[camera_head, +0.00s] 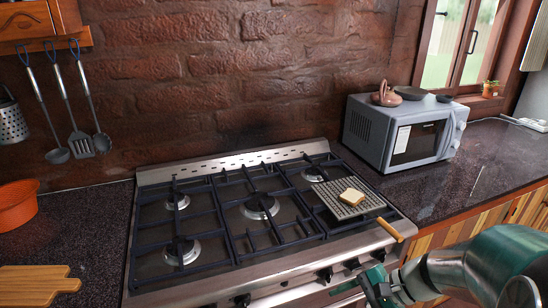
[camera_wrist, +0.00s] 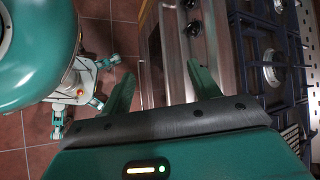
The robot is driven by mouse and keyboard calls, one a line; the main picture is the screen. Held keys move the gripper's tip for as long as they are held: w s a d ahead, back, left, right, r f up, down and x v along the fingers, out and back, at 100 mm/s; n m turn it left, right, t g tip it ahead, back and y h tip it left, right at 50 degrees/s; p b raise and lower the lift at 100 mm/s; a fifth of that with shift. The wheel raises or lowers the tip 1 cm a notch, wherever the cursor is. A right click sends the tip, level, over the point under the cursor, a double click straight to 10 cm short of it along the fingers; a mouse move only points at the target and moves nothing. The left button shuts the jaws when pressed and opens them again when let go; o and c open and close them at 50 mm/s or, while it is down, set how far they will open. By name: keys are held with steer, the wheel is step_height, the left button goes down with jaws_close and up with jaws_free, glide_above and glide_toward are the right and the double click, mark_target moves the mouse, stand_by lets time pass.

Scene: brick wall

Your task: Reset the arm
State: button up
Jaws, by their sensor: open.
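My gripper (camera_head: 378,288) is at the lower right of the head view, in front of the stove's front edge near the knobs. In the wrist view its two green fingers (camera_wrist: 162,84) stand wide apart with nothing between them. My arm comes in from the lower right of the head view. The stove (camera_head: 200,280) lies to the left of and behind my gripper.
A slice of bread (camera_head: 352,197) lies on a grill rack (camera_head: 335,186) with a wooden handle over the right burners. A grey microwave (camera_head: 372,135) stands on the right counter (camera_head: 470,180). An orange pot (camera_head: 17,205) and wooden board (camera_head: 35,285) are at left.

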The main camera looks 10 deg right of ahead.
steer(key=s+a+r+n+t+h, duration=0.1)
steer(key=s+a+r+n+h, duration=0.1)
steer(key=r+n+h, duration=0.2)
steer(key=s+a+r+n+t+h, duration=0.2)
steer(key=a+r+n+h, duration=0.1)
steer(key=r+n, duration=0.5)
steer(key=shift+s+r+h, duration=0.3)
steer(key=shift+r+h, duration=0.05)
steer(key=shift+h, duration=0.55)
stand_by(0.6)
jaws_close()
stand_by(1.6)
